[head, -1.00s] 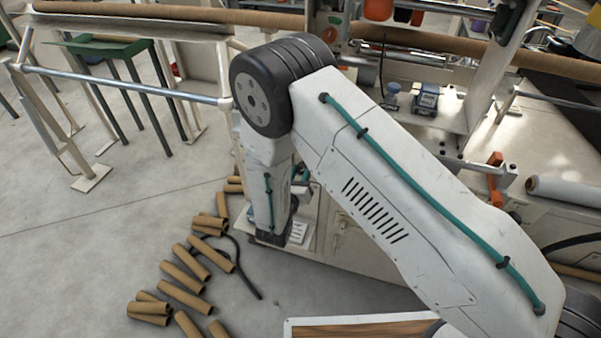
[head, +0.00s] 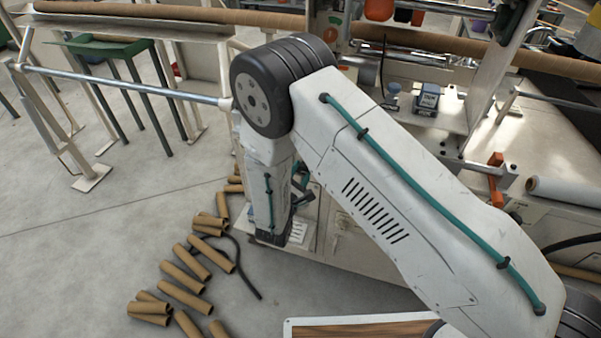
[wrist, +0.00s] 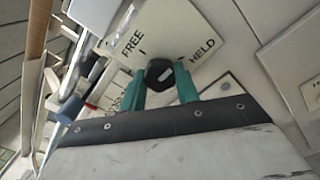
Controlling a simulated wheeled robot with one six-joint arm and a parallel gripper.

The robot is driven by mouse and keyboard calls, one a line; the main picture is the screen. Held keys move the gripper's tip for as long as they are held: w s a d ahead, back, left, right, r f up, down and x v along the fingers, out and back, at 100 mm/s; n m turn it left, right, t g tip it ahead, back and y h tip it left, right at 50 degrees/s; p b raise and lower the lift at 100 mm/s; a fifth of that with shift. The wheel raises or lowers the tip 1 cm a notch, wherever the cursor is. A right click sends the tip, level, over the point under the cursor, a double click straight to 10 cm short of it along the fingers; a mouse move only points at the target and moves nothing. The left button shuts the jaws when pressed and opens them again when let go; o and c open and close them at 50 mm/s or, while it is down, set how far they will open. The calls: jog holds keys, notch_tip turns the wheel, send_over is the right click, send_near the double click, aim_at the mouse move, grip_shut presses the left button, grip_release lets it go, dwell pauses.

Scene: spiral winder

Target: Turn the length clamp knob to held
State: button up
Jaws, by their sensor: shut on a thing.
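The length clamp knob (wrist: 158,74) is a black round knob in the wrist view, with a small pale mark on its face. It sits at the lower edge of a cream label plate (wrist: 165,30) that reads FREE on the left and HELD on the right, each with a short black tick. My gripper (wrist: 160,80) has its two teal fingers on either side of the knob, shut on it. I cannot tell for sure which tick the knob's mark faces. In the head view my arm hides the knob and plate.
Several cardboard tubes (head: 185,290) lie on the floor left of the cream machine base (head: 345,240). A long brown tube (head: 450,45) runs across the machine's top. A steel rail (head: 130,86) stands at the left. Open floor lies at the lower left.

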jog(key=m, duration=0.5)
jog(key=shift+m, duration=0.3)
dwell(0.4)
jog(key=o, duration=1)
jog(key=v, duration=0.7)
jog(key=shift+s+a, duration=0.1)
jog(key=shift+s, duration=0.3)
